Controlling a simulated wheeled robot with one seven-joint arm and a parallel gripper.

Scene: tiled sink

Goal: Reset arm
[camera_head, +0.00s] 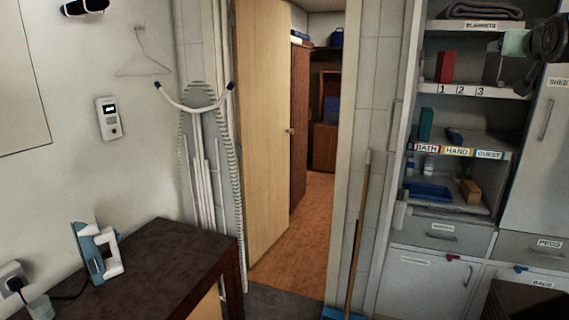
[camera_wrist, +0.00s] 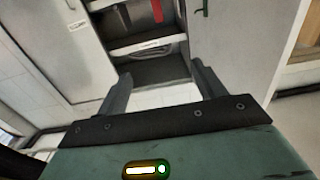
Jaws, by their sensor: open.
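My gripper (camera_wrist: 161,70) shows in the wrist view with its two dark fingers spread apart. Nothing is between the fingers. Its dark mounting plate and green housing fill the bottom of that view. Beyond the fingers are an open shelf compartment (camera_wrist: 158,71) and light cabinet doors, seen tilted. In the head view, the dark and pale green end of my arm (camera_head: 548,42) shows at the upper right edge, in front of the shelves. Its fingers cannot be made out clearly there.
A shelf unit (camera_head: 410,125) with labelled shelves, a blue tray (camera_head: 428,190) and drawers stands at the right. A broom (camera_head: 358,235) leans beside an open doorway. An ironing board (camera_head: 198,150) leans by the door (camera_head: 262,120). An iron (camera_head: 97,253) stands on the dark counter (camera_head: 165,262).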

